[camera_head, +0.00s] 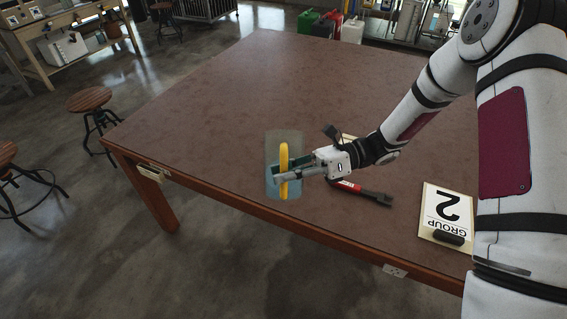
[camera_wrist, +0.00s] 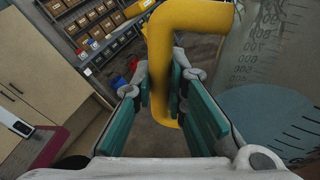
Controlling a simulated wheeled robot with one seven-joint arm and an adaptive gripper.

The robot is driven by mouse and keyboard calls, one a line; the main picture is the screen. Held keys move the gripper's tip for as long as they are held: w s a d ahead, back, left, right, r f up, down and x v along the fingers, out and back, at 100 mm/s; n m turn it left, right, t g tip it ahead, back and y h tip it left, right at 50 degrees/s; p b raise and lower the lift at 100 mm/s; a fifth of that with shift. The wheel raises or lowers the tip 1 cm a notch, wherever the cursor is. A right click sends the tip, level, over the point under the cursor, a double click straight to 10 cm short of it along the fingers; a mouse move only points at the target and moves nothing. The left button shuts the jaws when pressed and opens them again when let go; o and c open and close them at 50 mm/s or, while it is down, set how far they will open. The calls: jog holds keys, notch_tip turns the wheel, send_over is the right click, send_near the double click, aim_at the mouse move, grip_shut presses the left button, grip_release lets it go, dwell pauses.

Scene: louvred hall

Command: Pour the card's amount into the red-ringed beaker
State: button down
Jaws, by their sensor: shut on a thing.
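A clear jug (camera_head: 271,147) with a yellow handle (camera_head: 284,185) is in front of my gripper (camera_head: 282,171). My gripper is shut on the handle. In the wrist view the handle (camera_wrist: 181,20) rises between the teal finger pads of my gripper (camera_wrist: 168,92), and the jug's graduated wall (camera_wrist: 285,45) is at the right. Blue liquid (camera_wrist: 262,108) shows in the jug. The jug looks about upright at the table's near edge; I cannot tell whether it touches the top. A card (camera_head: 446,207) reading "GROUP 2" lies at the right, upside down in the head view. No red-ringed beaker shows in either view.
The brown table (camera_head: 230,90) is mostly bare at its middle and far side. A red and black tool (camera_head: 368,193) lies right of my gripper. A dark block (camera_head: 447,238) rests on the card. Stools (camera_head: 90,100) stand on the floor at left.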

jog(key=shift+s+r+n, duration=0.3)
jog(key=shift+s+r, duration=0.05)
jog(key=shift+f, duration=0.1)
jog(key=shift+p, duration=0.35)
jog(key=s+r+n+p, duration=0.1)
jog(key=s+n+p, duration=0.1)
jog(key=p, duration=0.1)
jog(key=s+r+n+t+p, duration=0.1)
jog(key=s+r+n+p, duration=0.1)
jog(key=p, duration=0.1)
jog(key=shift+d+h, duration=0.2)
jog(key=shift+h, duration=0.2)
